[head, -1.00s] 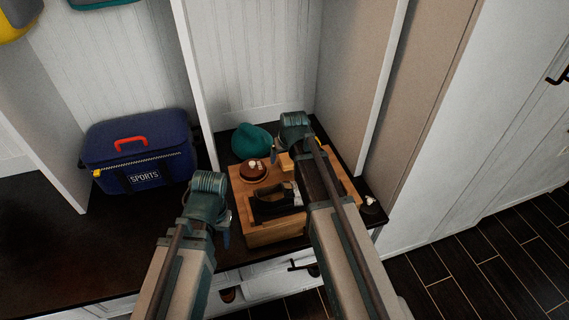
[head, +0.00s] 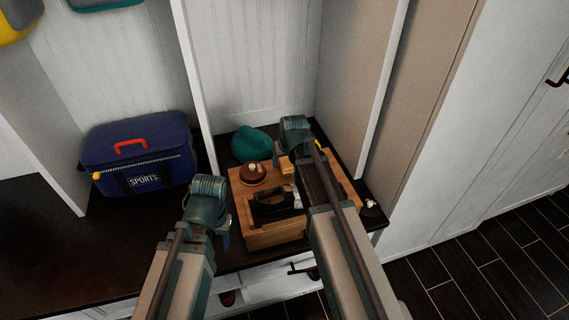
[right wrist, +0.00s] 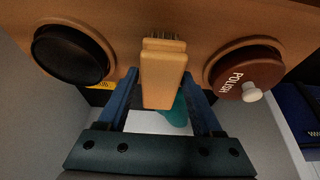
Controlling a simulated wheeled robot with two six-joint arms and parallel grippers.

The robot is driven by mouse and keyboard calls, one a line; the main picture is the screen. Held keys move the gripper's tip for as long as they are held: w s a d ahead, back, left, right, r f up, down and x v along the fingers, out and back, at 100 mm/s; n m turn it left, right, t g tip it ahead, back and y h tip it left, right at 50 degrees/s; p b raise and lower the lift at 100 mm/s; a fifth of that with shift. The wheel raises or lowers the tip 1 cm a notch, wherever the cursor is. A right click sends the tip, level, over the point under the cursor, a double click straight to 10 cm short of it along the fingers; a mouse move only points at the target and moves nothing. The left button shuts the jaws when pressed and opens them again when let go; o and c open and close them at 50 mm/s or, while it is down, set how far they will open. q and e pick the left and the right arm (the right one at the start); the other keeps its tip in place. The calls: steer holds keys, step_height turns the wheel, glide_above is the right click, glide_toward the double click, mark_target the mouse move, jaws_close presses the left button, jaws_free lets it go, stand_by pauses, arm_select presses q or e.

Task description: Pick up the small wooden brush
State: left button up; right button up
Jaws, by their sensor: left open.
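The small wooden brush (right wrist: 163,75) is pale wood with dark bristles, at the centre of the right wrist view. The two fingers of my right gripper (right wrist: 161,78) lie on either side of it, their tips close to its sides. Whether they press on it I cannot tell. In the head view my right arm partly covers that spot, with a bit of pale wood (head: 285,164) showing beside the right gripper (head: 291,157). My left gripper (head: 226,234) is open and empty, left of the wooden box.
The wooden box (head: 270,238) stands on the dark bench, with a brown polish tin (head: 253,174) and a dark brush (head: 270,207). A teal cloth item (head: 252,144) lies behind. A blue sports bag (head: 139,155) stands left; an upright divider (head: 194,80) separates the cubbies.

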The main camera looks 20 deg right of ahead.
mark_target(285, 158)
jaws_close()
step_height(285, 158, up, 11)
steer(key=p, duration=1)
steer(key=shift+f+p, duration=0.2)
steer(key=shift+p, duration=0.15)
steer(key=shift+c, duration=2.4)
jaws_free()
steer(key=c, duration=0.4)
steer(key=shift+c, duration=0.2)
